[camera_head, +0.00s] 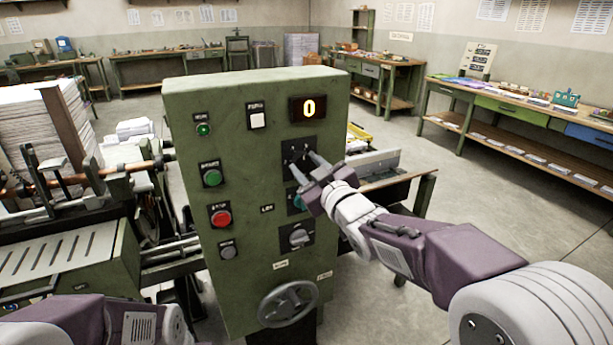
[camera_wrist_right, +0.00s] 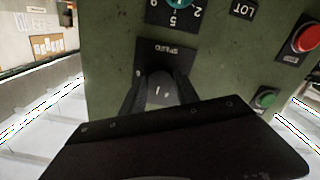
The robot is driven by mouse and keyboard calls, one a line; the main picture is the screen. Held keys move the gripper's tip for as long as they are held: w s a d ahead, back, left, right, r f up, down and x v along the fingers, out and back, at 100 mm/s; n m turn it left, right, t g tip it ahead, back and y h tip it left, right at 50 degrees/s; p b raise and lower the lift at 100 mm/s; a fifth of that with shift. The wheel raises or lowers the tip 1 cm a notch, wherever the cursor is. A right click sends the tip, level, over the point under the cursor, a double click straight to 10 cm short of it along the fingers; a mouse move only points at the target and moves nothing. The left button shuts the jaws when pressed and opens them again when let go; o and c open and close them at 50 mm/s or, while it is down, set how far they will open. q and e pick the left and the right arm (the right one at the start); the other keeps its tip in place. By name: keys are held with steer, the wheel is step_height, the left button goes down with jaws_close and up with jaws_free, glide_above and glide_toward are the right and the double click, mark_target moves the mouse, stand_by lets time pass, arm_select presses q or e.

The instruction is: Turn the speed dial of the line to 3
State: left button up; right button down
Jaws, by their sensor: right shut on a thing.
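The green control panel (camera_head: 250,200) stands in front of me, and its red number display (camera_head: 308,108) reads 0. The speed dial (camera_wrist_right: 160,88) sits on a black plate with an upside-down "SPEED" label in the right wrist view. My right gripper (camera_head: 304,164) reaches the panel from the right, with a finger on each side of the dial, shut on it. The gripper hides most of the dial in the head view, and the dial's setting cannot be read. My left arm shows at the bottom left, but its gripper is out of view.
A green button (camera_head: 212,178), a red button (camera_head: 221,217) and a lower grey knob (camera_head: 299,237) are on the panel. A handwheel (camera_head: 288,304) is at its bottom. A teal knob (camera_wrist_right: 178,3) is close to the gripper. Machinery with a paper stack (camera_head: 38,128) stands left.

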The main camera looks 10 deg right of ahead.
steer(key=n+b, duration=0.3)
steer(key=shift+f+n, duration=0.2)
steer(key=shift+n, duration=0.1)
arm_select(q)
steer(key=shift+f+b, duration=1.05)
steer(key=shift+f, duration=1.9)
arm_select(e)
steer(key=shift+r+n, duration=0.2)
steer(key=shift+n, duration=1.4)
steer(key=c, duration=0.9)
jaws_free()
arm_select(q)
step_height(320, 180, up, 5)
steer(key=p, duration=0.5)
steer(key=shift+r, duration=0.1)
arm_select(e)
steer(key=v, duration=0.9)
steer(key=shift+r, duration=0.1)
